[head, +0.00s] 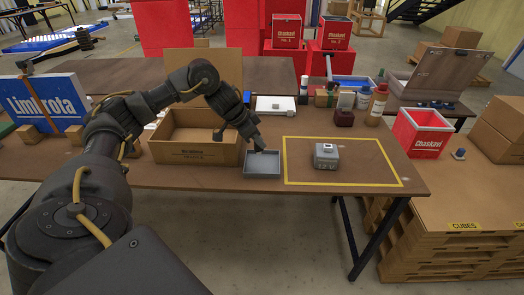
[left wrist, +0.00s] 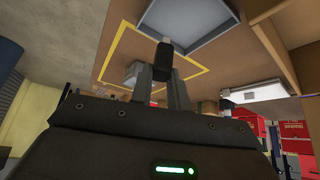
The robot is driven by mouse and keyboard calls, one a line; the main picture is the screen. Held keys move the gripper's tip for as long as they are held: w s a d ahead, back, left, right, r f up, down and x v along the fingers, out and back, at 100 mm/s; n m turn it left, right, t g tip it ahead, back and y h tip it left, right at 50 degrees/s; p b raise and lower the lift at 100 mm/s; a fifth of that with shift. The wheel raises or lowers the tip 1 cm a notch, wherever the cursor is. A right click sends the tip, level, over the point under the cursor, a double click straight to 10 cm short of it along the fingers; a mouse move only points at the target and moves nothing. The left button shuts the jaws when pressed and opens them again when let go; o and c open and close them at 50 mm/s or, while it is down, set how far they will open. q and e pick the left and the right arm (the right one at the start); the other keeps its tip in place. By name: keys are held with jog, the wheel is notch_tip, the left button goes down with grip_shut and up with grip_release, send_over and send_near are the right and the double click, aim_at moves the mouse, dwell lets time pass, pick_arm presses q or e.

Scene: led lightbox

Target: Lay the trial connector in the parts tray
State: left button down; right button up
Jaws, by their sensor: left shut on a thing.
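The parts tray (head: 248,176) is a small shallow grey tray on the brown table, left of the yellow outline; it also shows at the top of the left wrist view (left wrist: 215,43). My left gripper (head: 259,147) reaches down over the tray's back edge. In the left wrist view its fingers (left wrist: 162,80) are shut on a small black block, the trial connector (left wrist: 163,56). The connector appears against the tray's near edge in that view; I cannot tell whether it touches the tray. In the head view the gripper hides it. My right gripper is not in view.
A grey 12 V block (head: 326,157) stands inside the yellow outline (head: 375,184). An open cardboard box (head: 195,154) stands just left of the tray. Bottles and small blocks (head: 362,97) line the table's back right. The outlined area is otherwise clear.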

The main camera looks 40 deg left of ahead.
pick_arm(q)
jog(key=w+f, duration=0.1)
jog(key=f, duration=0.1)
jog(key=w+a+f, duration=0.1)
jog(key=w+f, duration=0.1)
jog(key=shift+w+a+f, duration=0.15)
jog(key=shift+a+f, duration=0.05)
jog(key=shift+f, duration=0.2)
jog(key=shift+w+f+p, duration=0.2)
jog(key=shift+f+p, duration=0.1)
notch_tip(320, 180, down, 2)
jog(key=shift+f+p, duration=0.15)
jog(key=shift+p, duration=0.3)
jog(key=shift+a+f, duration=0.1)
jog(key=shift+f, duration=0.2)
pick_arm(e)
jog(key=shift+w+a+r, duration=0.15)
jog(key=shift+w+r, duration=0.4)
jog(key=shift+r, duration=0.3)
pick_arm(q)
jog(key=shift+f, duration=0.1)
jog(key=c, duration=1.3)
grip_release()
jog(key=shift+f, duration=0.1)
jog(key=shift+c, duration=0.2)
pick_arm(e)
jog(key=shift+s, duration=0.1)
